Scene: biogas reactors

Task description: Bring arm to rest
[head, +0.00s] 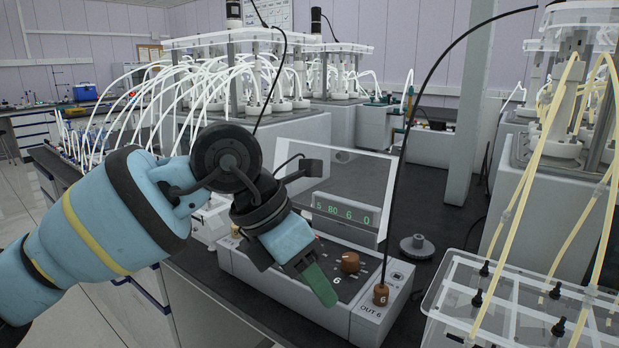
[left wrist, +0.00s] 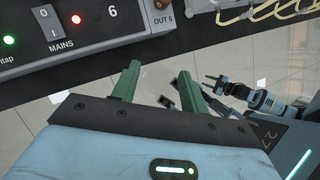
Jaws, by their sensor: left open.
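My left gripper (head: 318,284), blue with green fingers, hangs in front of the control box (head: 275,284), its fingers tilted down and to the right. In the left wrist view the two green fingers of the left gripper (left wrist: 160,82) stand apart with only floor visible between them, so it is open and empty. The control box's front panel (left wrist: 88,38) fills the top left there. My right gripper (left wrist: 214,84) shows small and dark at the end of a blue arm in the left wrist view; its jaws are too small to judge.
The box carries a "5 80 6 0" display (head: 346,211), a brown knob (head: 350,262) and a brown OUT 6 plug (head: 381,294) with a black cable. A clear-topped rack (head: 460,297) with yellow tubes stands right. Reactors with white tubes (head: 240,75) stand behind. Open floor shows below the bench edge.

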